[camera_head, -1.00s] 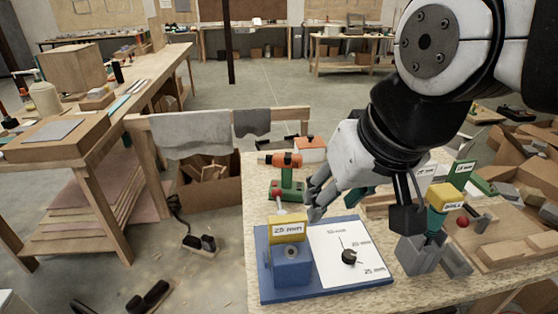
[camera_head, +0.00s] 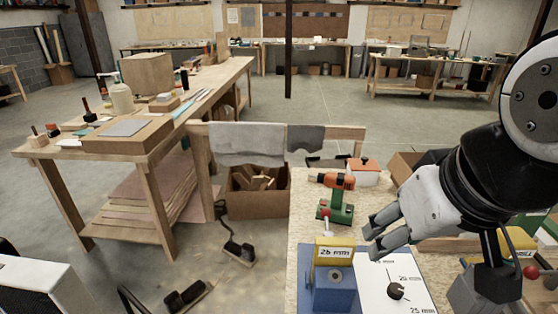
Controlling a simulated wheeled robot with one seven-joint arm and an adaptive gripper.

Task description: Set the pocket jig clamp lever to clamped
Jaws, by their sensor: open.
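The pocket jig looks to be the blue block (camera_head: 334,290) with a yellow block marked about 25 mm (camera_head: 334,253) on top, at the bottom centre. A lever with a red ball (camera_head: 325,214) stands up behind the yellow block; I cannot tell its exact setting.
Another red ball (camera_head: 531,272) shows at right by my arm.

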